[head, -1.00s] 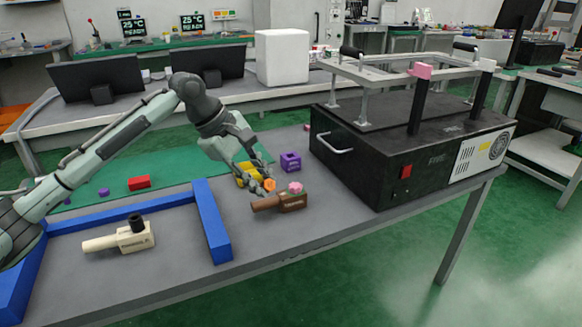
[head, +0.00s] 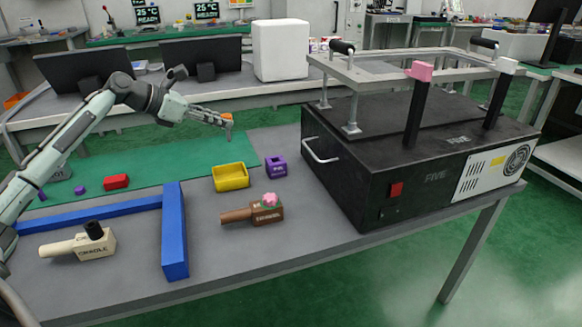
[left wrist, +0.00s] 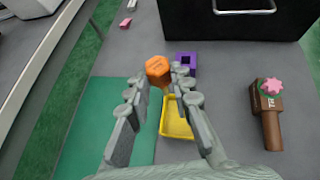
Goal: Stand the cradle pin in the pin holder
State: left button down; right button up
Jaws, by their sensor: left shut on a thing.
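My left gripper (head: 222,120) is raised above the far part of the table. It is shut on an orange pin (head: 229,117). The purple pin holder (head: 276,169) is a small block with a square opening, standing on the table right of the yellow tray. In the left wrist view the holder (left wrist: 194,63) lies just right of the pin head, below the gripper. My right gripper is out of view.
The yellow tray (head: 231,184) looks empty. A brown lever fixture (head: 266,214) with a pink knob lies in front of the holder. A cream fixture (head: 97,247) marked CRADLE lies inside the blue frame (head: 174,235). A large black box (head: 365,178) stands close right of the holder.

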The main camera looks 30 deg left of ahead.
pick_arm(q)
send_over(269, 162)
notch_tip(269, 162, down, 7)
jog(key=shift+d+r, duration=0.1)
notch_tip(269, 162, down, 4)
jog(key=shift+r+b, duration=0.1)
jog(key=shift+b, duration=0.4)
jog(key=shift+f, duration=0.2)
jog(key=c, duration=1.4)
grip_release()
jog(key=shift+o, duration=0.3)
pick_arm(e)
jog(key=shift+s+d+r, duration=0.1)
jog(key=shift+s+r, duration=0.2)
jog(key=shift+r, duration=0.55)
